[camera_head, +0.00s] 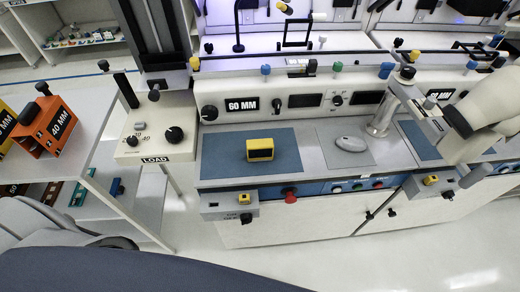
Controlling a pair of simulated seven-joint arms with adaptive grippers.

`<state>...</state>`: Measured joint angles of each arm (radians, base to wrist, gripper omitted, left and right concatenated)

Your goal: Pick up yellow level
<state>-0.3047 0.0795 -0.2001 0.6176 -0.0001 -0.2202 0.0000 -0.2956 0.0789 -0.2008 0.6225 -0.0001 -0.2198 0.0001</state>
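A small yellow block with a dark front face, which I take to be the yellow level (260,149), sits on a blue mat (221,161) on the grey bench top. It stands near the middle of the view, with nothing touching it from above. Neither of my grippers can be made out in the head view.
A control box marked LOAD (155,135) stands left of the bench. A grey mouse-shaped object (351,144) lies to the right. A post (381,118) carries a large white instrument (495,105) over the right side.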

